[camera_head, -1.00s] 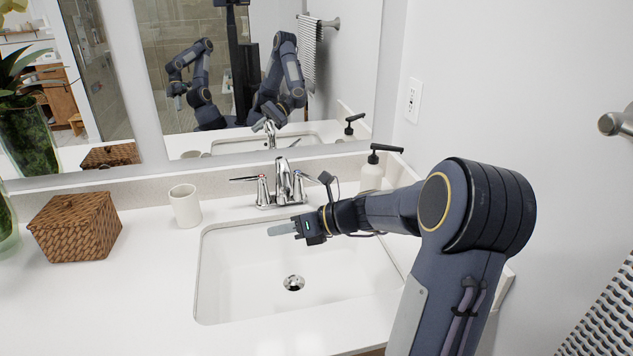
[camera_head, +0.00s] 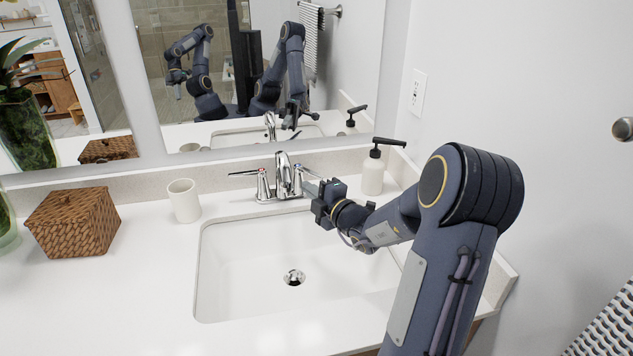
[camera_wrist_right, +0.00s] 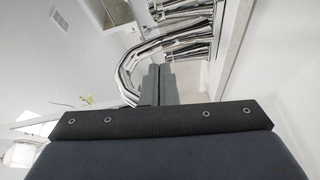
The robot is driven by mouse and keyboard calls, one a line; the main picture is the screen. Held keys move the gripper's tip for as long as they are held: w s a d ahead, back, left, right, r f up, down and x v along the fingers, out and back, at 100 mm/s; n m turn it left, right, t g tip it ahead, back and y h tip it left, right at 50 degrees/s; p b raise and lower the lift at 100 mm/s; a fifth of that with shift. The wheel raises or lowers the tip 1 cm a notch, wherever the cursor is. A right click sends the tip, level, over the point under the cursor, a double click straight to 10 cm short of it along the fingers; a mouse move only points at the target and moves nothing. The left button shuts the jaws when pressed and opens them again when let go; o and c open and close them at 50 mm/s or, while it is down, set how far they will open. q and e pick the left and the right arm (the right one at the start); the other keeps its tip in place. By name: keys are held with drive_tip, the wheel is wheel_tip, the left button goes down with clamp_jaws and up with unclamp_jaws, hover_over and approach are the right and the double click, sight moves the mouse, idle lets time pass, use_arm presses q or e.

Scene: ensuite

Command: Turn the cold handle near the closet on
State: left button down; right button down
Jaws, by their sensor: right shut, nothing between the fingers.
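The chrome faucet (camera_head: 283,176) stands behind the sink, with a lever handle on each side of its spout. The left handle (camera_head: 263,184) has a red mark. The right handle (camera_head: 298,178), the cold one with a blue mark, is on the side of the soap bottle. My right gripper (camera_head: 311,190) is shut and empty, its fingertips close beside the cold handle; I cannot tell if they touch. In the right wrist view the shut fingers (camera_wrist_right: 159,86) lie close to the curved chrome spout (camera_wrist_right: 130,72). My left gripper shows only as a mirror reflection.
A white soap bottle (camera_head: 372,175) with a black pump stands right of the faucet. A white cup (camera_head: 184,201) and a wicker box (camera_head: 72,222) stand to the left. The sink (camera_head: 250,260) is empty. The mirror (camera_head: 190,60) and right wall (camera_head: 470,80) bound the counter.

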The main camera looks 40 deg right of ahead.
sight(314, 176)
drive_tip(key=d, duration=0.1)
drive_tip(key=w+d, duration=0.2)
drive_tip(key=d, duration=0.1)
drive_tip(key=shift+w+f+p, duration=0.15)
drive_tip(key=shift+f+p, duration=0.2)
drive_tip(key=shift+d+p, duration=0.5)
drive_tip(key=shift+d, duration=0.3)
drive_tip(key=shift+a, duration=0.1)
